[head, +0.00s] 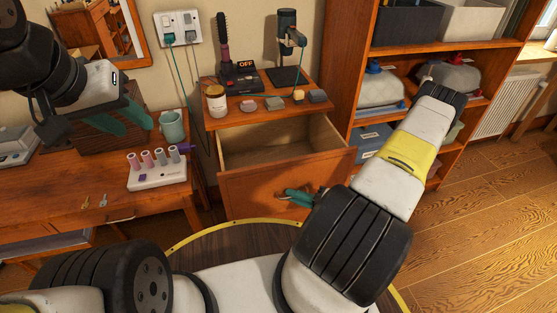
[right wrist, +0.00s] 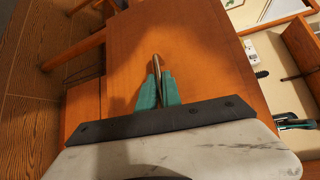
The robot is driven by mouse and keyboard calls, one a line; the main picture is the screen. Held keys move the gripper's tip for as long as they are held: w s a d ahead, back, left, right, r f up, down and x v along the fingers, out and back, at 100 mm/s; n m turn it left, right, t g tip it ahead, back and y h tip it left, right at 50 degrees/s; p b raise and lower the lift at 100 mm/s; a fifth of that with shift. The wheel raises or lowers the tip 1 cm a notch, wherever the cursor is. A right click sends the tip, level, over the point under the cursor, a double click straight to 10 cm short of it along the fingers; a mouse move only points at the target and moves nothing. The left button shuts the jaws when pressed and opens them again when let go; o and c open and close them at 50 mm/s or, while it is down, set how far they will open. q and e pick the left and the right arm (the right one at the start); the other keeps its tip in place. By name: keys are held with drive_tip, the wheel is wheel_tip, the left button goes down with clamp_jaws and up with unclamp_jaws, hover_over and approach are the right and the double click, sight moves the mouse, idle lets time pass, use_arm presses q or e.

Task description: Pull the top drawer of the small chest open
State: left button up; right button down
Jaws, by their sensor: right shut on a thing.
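The small wooden chest (head: 228,119) stands against the wall, and its top drawer (head: 250,190) is pulled out, showing an empty pale interior (head: 280,142). My right gripper (head: 297,197) is at the drawer front. In the right wrist view my right gripper's green fingers (right wrist: 157,90) are closed on the metal handle (right wrist: 156,65) on the drawer front (right wrist: 190,60). My arm partly hides the handle in the head view. My left gripper (head: 138,122) is open and empty, raised in front of a dark basket at the left.
On the chest top are a jar (head: 216,99), a hairbrush, a black device, a dark stand and several small blocks. A table (head: 60,185) with a mug (head: 172,126) and a white tray of rollers (head: 157,176) stands left. A shelf unit (head: 345,60) stands right; the floor beyond is clear.

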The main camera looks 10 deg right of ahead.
drive_tip(key=shift+s, duration=1.45)
drive_tip(key=c, duration=1.8)
unclamp_jaws()
drive_tip(key=shift+d, duration=0.1)
drive_tip(key=v, duration=0.7)
drive_tip(key=shift+s+d, duration=0.3)
drive_tip(key=shift+r, duration=0.1)
